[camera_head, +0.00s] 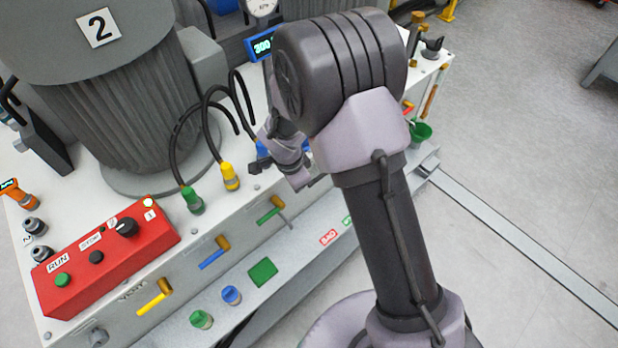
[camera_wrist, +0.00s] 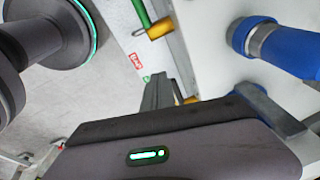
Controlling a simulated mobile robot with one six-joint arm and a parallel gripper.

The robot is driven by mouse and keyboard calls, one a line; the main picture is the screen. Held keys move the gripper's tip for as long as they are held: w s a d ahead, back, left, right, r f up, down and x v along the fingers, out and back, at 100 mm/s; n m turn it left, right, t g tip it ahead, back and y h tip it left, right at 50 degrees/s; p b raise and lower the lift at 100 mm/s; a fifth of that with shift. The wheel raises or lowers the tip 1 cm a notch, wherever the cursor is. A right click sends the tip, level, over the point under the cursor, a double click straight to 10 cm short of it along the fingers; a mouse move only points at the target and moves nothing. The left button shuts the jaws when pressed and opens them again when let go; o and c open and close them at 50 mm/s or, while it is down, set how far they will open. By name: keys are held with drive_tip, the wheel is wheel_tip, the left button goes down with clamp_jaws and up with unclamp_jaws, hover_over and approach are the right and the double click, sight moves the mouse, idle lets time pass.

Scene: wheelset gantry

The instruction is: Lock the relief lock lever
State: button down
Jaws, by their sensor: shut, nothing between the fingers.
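Small levers with brass pivots line the front face of the bench: a yellow lever (camera_head: 154,298), a blue lever (camera_head: 213,258) and a green lever (camera_head: 271,214). Near the far right end a red lever (camera_head: 408,106) shows partly, behind my arm. No readable label tells which one is the relief lock lever. My gripper (camera_head: 290,174) hangs above the bench edge beyond the green lever, shut and empty, partly hidden by my arm. In the wrist view, a green lever (camera_wrist: 141,12) and a blue cylinder with a grey collar (camera_wrist: 285,48) lie beyond the gripper, apart from it.
A red control box (camera_head: 105,258) with buttons and a knob sits at the bench's near left. Green (camera_head: 192,200) and yellow (camera_head: 229,177) plugs with black hoses stand behind the edge. A large grey motor-like drum (camera_head: 125,110) fills the back left.

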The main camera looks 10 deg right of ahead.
drive_tip(key=shift+s+a+r, duration=0.3)
drive_tip(key=shift+s+a, duration=0.3)
drive_tip(key=shift+a, duration=0.15)
drive_tip(key=shift+s+a+r, duration=0.3)
drive_tip(key=shift+s+a, duration=0.3)
drive_tip(key=shift+a, duration=0.1)
